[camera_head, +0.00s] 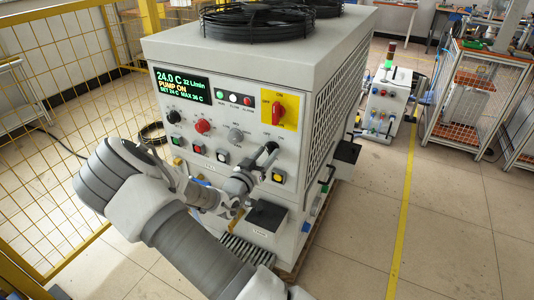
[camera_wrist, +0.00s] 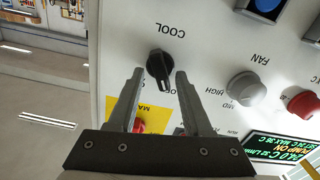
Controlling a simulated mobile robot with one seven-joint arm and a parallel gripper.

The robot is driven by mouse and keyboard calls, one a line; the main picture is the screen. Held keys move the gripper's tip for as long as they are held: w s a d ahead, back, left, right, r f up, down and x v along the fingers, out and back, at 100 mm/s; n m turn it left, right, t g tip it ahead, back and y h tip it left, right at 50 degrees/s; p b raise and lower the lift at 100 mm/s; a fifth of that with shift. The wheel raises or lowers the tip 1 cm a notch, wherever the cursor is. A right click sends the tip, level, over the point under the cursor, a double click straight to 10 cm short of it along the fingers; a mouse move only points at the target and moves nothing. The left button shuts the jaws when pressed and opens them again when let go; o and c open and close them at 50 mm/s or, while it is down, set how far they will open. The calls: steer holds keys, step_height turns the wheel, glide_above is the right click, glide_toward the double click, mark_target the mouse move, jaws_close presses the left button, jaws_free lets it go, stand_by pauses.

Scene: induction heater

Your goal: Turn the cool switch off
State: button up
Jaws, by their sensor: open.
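The cool switch is a black rotary knob (camera_wrist: 160,65) on the pale panel, below the upside-down label COOL in the wrist view. A small pale mark shows on the knob's right side. Lettering beside its lower end is partly readable. My gripper (camera_wrist: 159,74) is open, with one fingertip on each side of the knob. I cannot tell whether the fingers touch it. In the head view my gripper (camera_head: 264,159) is at the panel's right part, and the black knob (camera_head: 271,147) shows just by its tips.
The wrist view also shows a grey fan knob (camera_wrist: 245,88), a red knob (camera_wrist: 305,103) and a blue button (camera_wrist: 266,4). In the head view a red main switch (camera_head: 278,110) on a yellow plate sits above my gripper. A yellow button (camera_head: 278,176) sits just below.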

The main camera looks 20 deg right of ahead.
steer(key=p+v, duration=0.1)
steer(key=v, duration=1.6)
